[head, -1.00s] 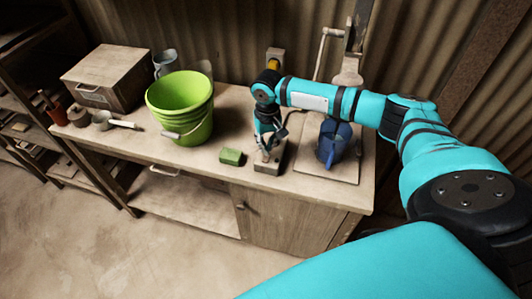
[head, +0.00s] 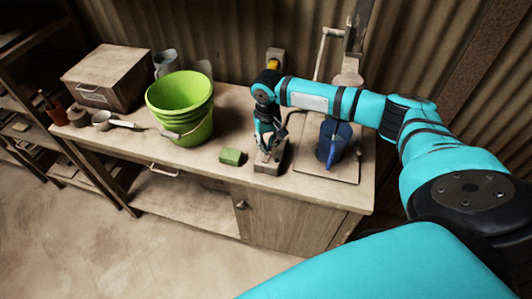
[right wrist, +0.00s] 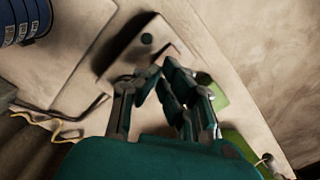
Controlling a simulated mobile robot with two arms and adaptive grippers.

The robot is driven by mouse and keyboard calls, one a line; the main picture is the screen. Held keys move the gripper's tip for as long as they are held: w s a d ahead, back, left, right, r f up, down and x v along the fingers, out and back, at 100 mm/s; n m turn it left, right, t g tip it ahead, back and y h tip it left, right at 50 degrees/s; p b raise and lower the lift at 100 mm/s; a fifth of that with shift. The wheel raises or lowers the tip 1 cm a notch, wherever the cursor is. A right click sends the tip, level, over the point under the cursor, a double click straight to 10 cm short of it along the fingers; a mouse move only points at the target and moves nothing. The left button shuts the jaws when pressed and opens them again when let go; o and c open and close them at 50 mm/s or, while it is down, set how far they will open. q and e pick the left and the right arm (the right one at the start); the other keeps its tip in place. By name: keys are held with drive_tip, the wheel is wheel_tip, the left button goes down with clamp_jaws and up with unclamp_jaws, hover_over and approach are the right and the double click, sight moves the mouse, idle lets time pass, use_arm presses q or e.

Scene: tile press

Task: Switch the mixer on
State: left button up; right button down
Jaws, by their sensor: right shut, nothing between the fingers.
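The box (head: 268,168) stands on the bench in the head view, partly hidden by my right gripper (head: 266,150). In the right wrist view my right gripper (right wrist: 160,72) is shut and empty, its fingertips just beside the box's near edge. I cannot tell whether they touch it. A blue jug-like vessel (head: 336,140) stands on a board (head: 318,176) right of the box, partly behind my arm. I cannot tell for sure which thing is the mixer. My left gripper is not in view.
A green sponge-like block (head: 231,157) lies left of the box, near a large green bucket (head: 182,110). A wooden chest (head: 105,78) and small cups stand farther left. A grey stand (head: 350,72) with a crank rises behind the vessel. A cable (right wrist: 30,110) runs along the bench.

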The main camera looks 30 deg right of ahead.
drive_tip(key=shift+f+b, duration=0.35)
drive_tip(key=shift+f, duration=0.8)
idle(0.5)
drive_tip(key=shift+s+f, duration=0.15)
drive_tip(key=shift+f, duration=0.05)
drive_tip(key=shift+r+p, duration=0.8)
drive_tip(key=shift+p, duration=0.2)
wheel_tip(320, 180, up, 6)
drive_tip(key=p, duration=0.6)
drive_tip(key=shift+f, duration=0.3)
